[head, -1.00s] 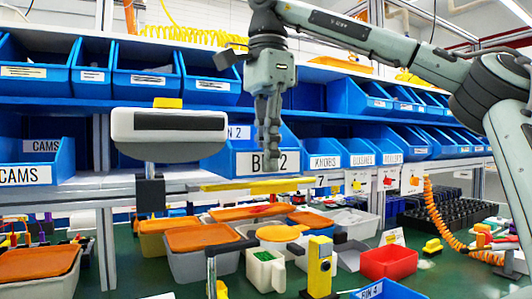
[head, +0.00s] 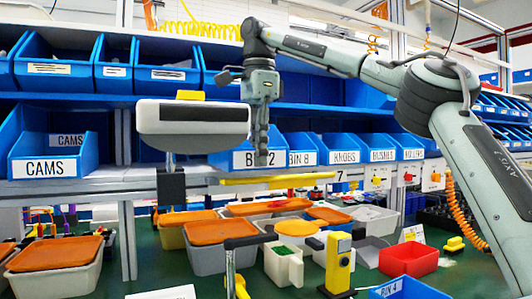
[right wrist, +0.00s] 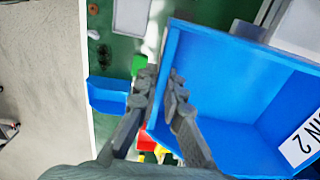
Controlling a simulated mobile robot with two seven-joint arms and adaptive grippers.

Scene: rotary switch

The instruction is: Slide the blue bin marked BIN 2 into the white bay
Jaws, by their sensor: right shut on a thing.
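The blue bin marked BIN 2 (head: 222,160) sits on the middle shelf, beside the bin marked BIN 8. The white device partly covers its left side, and my gripper covers part of its label. My right gripper (head: 262,160) comes down at the bin's front. In the right wrist view, the fingers (right wrist: 162,82) straddle the near wall of the blue bin (right wrist: 235,75), which looks empty, with its BIN 2 label at the right edge. The gripper is shut on that wall. The white bay around the bin is mostly hidden. My left gripper is not in view.
Bins marked BIN 8 (head: 302,142) and KNOBS (head: 345,142) stand close on the right. A CAMS bin (head: 45,152) stands at left. A white device (head: 190,138) and a yellow bar (head: 277,180) are in front. Lidded tubs (head: 207,262) fill the bench below.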

